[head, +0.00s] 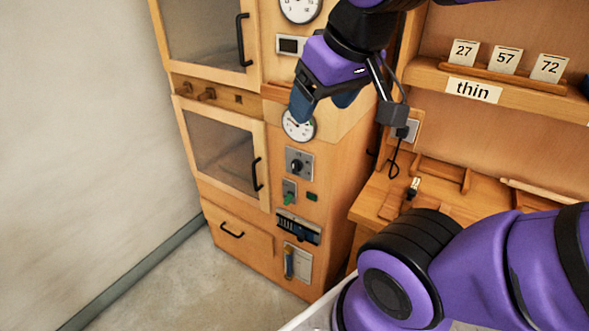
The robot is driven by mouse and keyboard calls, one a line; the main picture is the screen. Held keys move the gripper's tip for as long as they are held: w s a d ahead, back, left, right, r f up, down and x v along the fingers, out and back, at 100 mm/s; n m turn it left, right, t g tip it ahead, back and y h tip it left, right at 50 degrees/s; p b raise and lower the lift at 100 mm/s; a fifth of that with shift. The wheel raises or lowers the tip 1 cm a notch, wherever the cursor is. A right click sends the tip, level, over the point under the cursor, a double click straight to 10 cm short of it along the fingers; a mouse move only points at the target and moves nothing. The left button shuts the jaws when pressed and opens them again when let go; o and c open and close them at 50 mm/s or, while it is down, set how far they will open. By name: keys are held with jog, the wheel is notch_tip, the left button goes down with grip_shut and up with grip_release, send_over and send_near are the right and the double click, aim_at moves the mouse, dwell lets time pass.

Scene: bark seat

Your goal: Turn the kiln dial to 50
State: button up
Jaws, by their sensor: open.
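The kiln cabinet (330,170) is light wood and stands in the middle of the head view. A dark round dial knob (297,165) sits on a grey square plate on its front. Its setting is too small to read. My gripper (323,104) hangs above the knob with its blue fingers apart and nothing seen between them. It is apart from the knob in the picture. A round white gauge (298,127) shows just below the fingers and is partly covered by one of them.
Two windowed doors with black handles (257,174) are at left. A workbench and a shelf with number cards (506,59) stand at right. Floor is clear at lower left.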

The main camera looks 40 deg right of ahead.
aim_at(293, 169)
jog(key=w+d+f+n+g+h, duration=0.4)
jog(key=w+d+f+n+h, duration=0.15)
jog(key=w+f+n, duration=0.35)
jog(key=w+d+f+n+g+h, duration=0.5)
jog(key=w+f+n+h, duration=0.25)
jog(key=n, duration=0.25)
jog(key=w+a+f+n+t+h, duration=0.15)
jog(key=w+f+n+t, duration=0.35)
jog(key=f+n, duration=0.6)
jog(key=w+a+f+n+t+h, duration=0.1)
jog(key=w+f+n+t+h, duration=0.35)
jog(key=f+n, duration=0.65)
jog(key=w+d, duration=0.1)
jog(key=d, duration=0.2)
jog(key=w+d+y, duration=0.1)
jog(key=w+d, duration=0.1)
jog(key=d, duration=0.1)
jog(key=w+d+m+y, duration=0.1)
jog(key=d, duration=0.3)
jog(key=shift+w+d+f+t, duration=0.1)
jog(key=shift+w+f+t, duration=0.2)
jog(key=shift+w, duration=0.1)
jog(key=c, duration=0.9)
